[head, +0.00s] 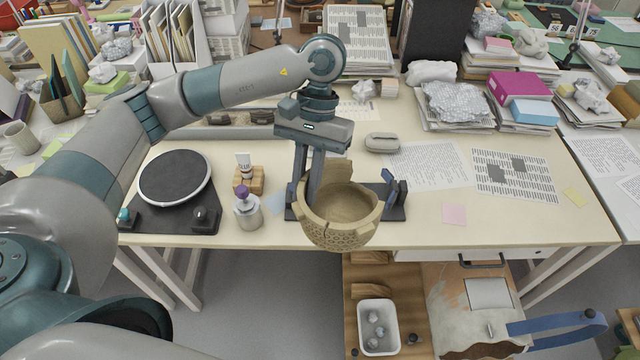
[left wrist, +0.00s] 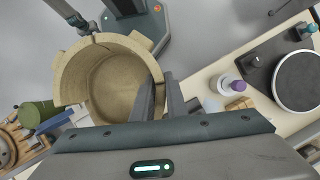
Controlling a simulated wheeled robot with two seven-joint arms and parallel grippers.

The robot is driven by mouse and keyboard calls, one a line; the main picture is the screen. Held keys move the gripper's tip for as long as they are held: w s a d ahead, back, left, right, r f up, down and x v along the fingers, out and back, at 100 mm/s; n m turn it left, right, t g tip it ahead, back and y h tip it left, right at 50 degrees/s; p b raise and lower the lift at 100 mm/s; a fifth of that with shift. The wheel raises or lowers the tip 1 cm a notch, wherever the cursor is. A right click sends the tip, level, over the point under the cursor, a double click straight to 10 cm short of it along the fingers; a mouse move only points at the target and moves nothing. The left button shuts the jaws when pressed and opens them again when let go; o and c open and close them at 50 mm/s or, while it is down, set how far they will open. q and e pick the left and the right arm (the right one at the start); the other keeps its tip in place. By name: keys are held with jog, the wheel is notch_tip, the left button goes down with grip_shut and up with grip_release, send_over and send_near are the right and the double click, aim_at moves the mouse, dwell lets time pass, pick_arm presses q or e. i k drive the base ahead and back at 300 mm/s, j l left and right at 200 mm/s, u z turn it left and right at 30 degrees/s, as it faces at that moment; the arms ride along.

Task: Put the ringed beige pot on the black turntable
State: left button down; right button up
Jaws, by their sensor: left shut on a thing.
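The beige pot (head: 345,230), with a patterned band and a broken, notched rim, appears upright at the table's front edge. It also shows in the left wrist view (left wrist: 75,75), open mouth facing the camera. My left gripper (head: 308,198) points down and is shut on the pot's left wall, one finger inside and one outside. The black turntable (head: 175,178) is empty at the table's left; it shows at the right in the left wrist view (left wrist: 298,78). A dark holder with blue pads (head: 395,190) is behind the pot. Whether the pot touches it is hidden. My right gripper is out of view.
Between pot and turntable stand a purple-capped bottle (head: 247,212) and a white tube in a wooden block (head: 248,178). A grey case (head: 382,142) and printed sheets (head: 430,165) lie to the right. A white bin (head: 378,328) is below the table.

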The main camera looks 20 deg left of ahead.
aim_at(173, 173)
jog(key=j+u, duration=0.1)
jog(key=j, duration=0.4)
jog(key=i+j, duration=0.15)
jog(key=j, duration=0.3)
jog(key=j+u, duration=0.15)
jog(key=j, duration=0.35)
jog(key=i+j, duration=0.15)
jog(key=j, duration=0.3)
jog(key=i+j+u, duration=0.15)
jog(key=j, duration=0.35)
